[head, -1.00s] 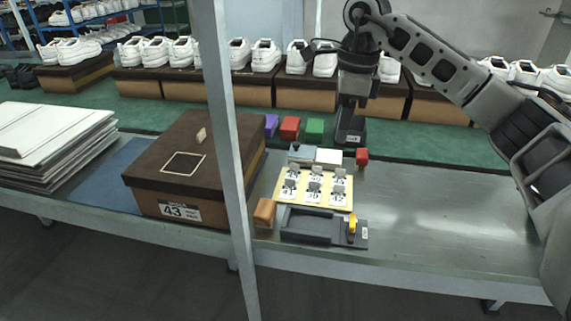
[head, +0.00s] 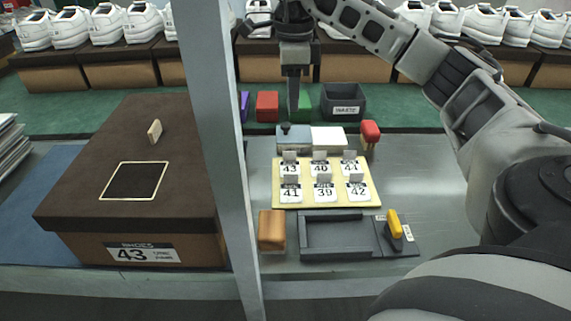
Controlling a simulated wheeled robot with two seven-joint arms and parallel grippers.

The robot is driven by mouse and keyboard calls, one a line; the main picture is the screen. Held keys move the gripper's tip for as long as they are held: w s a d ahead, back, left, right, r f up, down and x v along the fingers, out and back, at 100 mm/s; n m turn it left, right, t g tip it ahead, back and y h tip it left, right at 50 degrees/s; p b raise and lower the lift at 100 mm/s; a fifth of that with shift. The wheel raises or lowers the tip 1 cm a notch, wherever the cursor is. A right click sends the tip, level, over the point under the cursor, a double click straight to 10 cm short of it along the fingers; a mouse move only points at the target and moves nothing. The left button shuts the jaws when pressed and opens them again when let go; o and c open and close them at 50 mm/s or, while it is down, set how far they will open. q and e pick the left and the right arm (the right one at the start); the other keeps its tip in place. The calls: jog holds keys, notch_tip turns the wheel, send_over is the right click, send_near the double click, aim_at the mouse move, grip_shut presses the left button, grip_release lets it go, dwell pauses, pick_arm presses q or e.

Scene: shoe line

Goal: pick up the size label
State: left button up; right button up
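Several white size labels with upright tabs stand in two rows on a cream board (head: 277,175). The back row reads 43 (head: 290,170), 40 (head: 320,169) and what looks like 44 (head: 350,167). The front row reads 41 (head: 291,194), 39 (head: 324,192) and 42 (head: 357,191). The brown shoe box (head: 90,185) at left bears a printed 43 and a dark framed square on its lid. My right gripper (head: 294,115) points down behind the board, apart from the labels. Its fingers look edge-on, so its opening is unclear. My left gripper is out of view.
A grey post (head: 213,150) stands between box and board. In front of the board are an orange-brown block (head: 272,230) and a dark tray (head: 335,236) with a yellow-handled piece (head: 394,225). A waste bin (head: 344,103) stands behind. The bench is clear at right.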

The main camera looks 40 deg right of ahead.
aim_at(291, 160)
notch_tip(291, 160, down, 13)
jog(key=shift+s+a+f+b, duration=0.1)
jog(key=shift+a+f+b, duration=0.05)
jog(key=shift+b, duration=0.6)
grip_shut()
